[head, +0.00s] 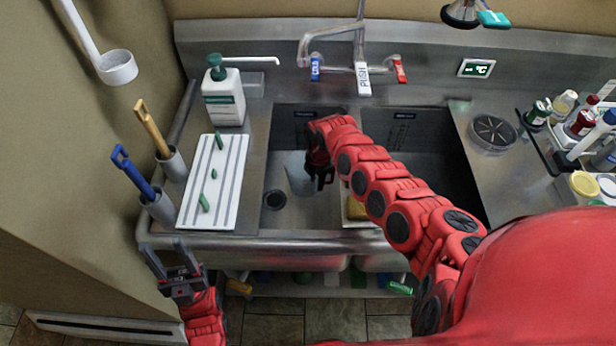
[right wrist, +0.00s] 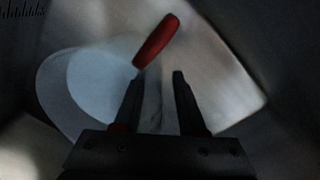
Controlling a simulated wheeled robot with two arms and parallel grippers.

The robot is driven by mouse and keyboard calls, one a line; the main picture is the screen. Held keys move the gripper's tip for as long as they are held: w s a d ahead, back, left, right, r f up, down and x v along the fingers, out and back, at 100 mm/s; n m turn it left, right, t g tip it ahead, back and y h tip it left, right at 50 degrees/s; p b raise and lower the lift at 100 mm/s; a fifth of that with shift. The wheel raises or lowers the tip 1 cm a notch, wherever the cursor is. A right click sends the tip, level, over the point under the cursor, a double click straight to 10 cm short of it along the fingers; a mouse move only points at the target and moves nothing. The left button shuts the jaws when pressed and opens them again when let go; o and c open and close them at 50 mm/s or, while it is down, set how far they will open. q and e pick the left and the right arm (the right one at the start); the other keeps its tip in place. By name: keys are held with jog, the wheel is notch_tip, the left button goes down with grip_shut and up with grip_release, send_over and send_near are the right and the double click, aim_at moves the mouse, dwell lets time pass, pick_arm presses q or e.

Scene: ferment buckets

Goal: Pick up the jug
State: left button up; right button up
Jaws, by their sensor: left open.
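A pale, translucent jug (head: 299,176) is in the left sink basin, partly hidden by my right gripper. My right gripper (head: 322,180) reaches down into the left basin, right beside the jug. In the right wrist view its two fingers (right wrist: 157,88) stand apart, with the handle just beyond their tips. I cannot tell whether a finger touches the jug. My left gripper (head: 168,256) is open and empty, left of the sink's front edge.
The basin walls and divider surround my right gripper. A faucet (head: 361,70) stands behind. A white ribbed mat (head: 226,190), a pump bottle (head: 223,95) and brushes in holders (head: 160,206) are at left. Bottles (head: 583,122) crowd the right counter.

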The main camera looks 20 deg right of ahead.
jog(key=shift+f, duration=1.25)
jog(key=shift+c, duration=0.3)
grip_shut()
